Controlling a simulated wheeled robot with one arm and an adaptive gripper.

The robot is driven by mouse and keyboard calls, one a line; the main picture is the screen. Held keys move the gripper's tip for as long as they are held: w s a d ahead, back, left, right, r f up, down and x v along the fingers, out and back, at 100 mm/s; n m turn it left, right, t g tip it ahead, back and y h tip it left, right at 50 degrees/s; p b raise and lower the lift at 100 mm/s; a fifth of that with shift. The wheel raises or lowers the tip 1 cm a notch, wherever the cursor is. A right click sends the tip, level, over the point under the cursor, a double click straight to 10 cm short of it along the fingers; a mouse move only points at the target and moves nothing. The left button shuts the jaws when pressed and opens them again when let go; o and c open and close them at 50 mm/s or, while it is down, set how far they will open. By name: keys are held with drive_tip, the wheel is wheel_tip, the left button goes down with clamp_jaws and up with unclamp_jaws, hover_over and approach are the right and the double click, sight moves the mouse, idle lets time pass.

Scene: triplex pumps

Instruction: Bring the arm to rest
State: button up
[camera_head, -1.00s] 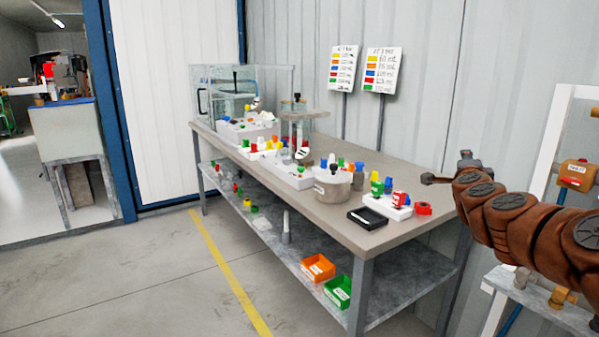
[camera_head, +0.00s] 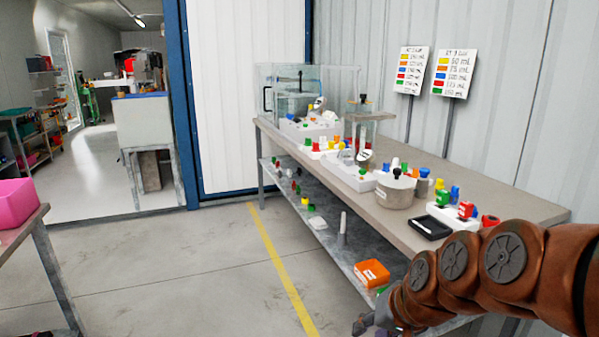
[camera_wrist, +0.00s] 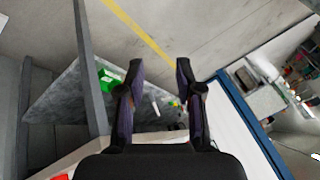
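My arm shows at the lower right of the head view as a brown jointed arm reaching left across the near end of the workbench (camera_head: 500,190). My gripper (camera_head: 372,322) is at its far end, low in the head view, in front of the lower shelf. In the wrist view my gripper (camera_wrist: 158,72) has its two dark fingers spread apart with nothing between them. Beyond the fingers lie the lower shelf (camera_wrist: 70,95) and the floor. A green bin (camera_wrist: 108,80) shows just left of the fingers.
An orange bin (camera_head: 371,273) sits on the lower shelf near my gripper. A metal pot (camera_head: 396,190) and a black tray (camera_head: 430,228) stand on the benchtop. A pink box (camera_head: 16,204) is on a table at the left. The floor (camera_head: 200,280) between is clear.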

drive_tip(key=s+d+f+n+g+h, duration=0.1)
drive_tip(key=s+d+f+g, duration=0.15)
drive_tip(key=s, duration=0.55)
drive_tip(key=s+d+f+g+h, duration=0.1)
drive_tip(key=s+g, duration=0.2)
drive_tip(key=s, duration=0.4)
drive_tip(key=s+d+f+n+g+h, duration=0.1)
drive_tip(key=s+d+f+g, duration=0.1)
drive_tip(key=s, duration=0.6)
drive_tip(key=s+p+v, duration=0.2)
drive_tip(key=p+v, duration=0.7)
drive_tip(key=s+r+p+v, duration=0.1)
drive_tip(key=s+p+v, duration=0.1)
drive_tip(key=p+v, duration=0.8)
drive_tip(key=shift+s+a+t, duration=0.25)
drive_tip(key=shift+a+t, duration=0.2)
drive_tip(key=shift+a, duration=0.15)
drive_tip(key=shift+d, duration=0.1)
